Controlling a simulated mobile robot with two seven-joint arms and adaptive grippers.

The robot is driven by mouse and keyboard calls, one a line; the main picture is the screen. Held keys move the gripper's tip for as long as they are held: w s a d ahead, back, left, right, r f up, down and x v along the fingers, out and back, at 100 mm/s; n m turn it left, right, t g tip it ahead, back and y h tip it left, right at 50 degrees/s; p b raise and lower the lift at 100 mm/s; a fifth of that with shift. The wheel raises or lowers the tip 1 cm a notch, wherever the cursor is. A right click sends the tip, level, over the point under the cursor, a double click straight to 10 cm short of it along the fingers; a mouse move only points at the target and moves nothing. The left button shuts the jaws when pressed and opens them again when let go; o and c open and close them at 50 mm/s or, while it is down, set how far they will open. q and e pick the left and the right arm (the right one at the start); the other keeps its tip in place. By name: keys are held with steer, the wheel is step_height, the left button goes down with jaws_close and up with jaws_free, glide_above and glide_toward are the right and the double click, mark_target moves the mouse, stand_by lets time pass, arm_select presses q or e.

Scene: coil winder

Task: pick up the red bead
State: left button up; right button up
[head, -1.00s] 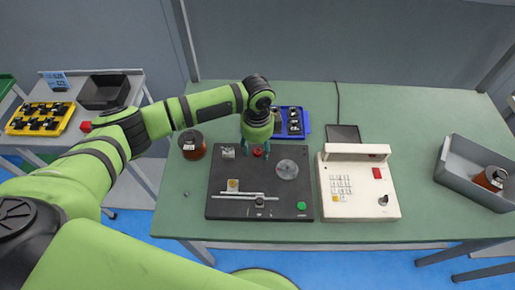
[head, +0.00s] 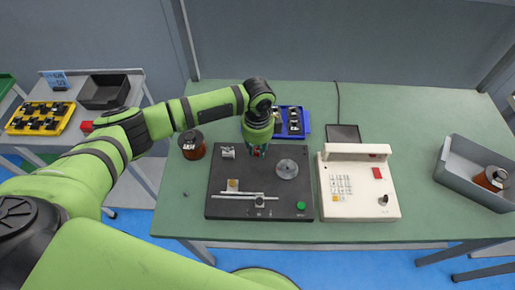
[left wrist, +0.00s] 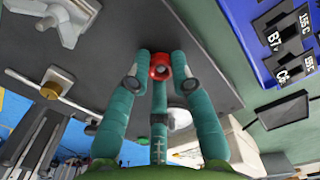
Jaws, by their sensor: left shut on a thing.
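The red bead (left wrist: 160,66) shows in the left wrist view, at the dark plate of the coil winder (left wrist: 205,30). The teal fingers of my left gripper (left wrist: 161,82) are closed around the bead. In the head view my left gripper (head: 256,150) points down over the upper middle of the black winder plate (head: 225,207), left of the grey disc (head: 287,169). The fingers largely hide the bead there. I cannot tell whether the bead still touches the plate. My right gripper is in neither view.
A blue tray (head: 305,131) with dark parts lies behind the plate. A copper wire spool (head: 192,146) stands to the left. A cream keypad unit (head: 352,207) stands close on the right. A grey bin (head: 452,176) holds another spool. The table's front left is mostly clear.

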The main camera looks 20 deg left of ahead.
arm_select(q)
steer(key=r, duration=0.2)
steer(key=d+r+b, duration=0.1)
steer(key=r, duration=0.1)
steer(key=shift+s+r, duration=0.1)
steer(key=shift+s, duration=0.1)
steer(key=s+d+r+b, duration=0.2)
steer(key=s+d+r, duration=0.4)
steer(key=d, duration=0.2)
steer(key=shift+s+d+r, duration=0.15)
steer(key=shift+d+r, duration=0.1)
steer(key=shift+r, duration=0.05)
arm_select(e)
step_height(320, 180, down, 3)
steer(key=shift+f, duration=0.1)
arm_select(q)
steer(key=shift+a, duration=0.1)
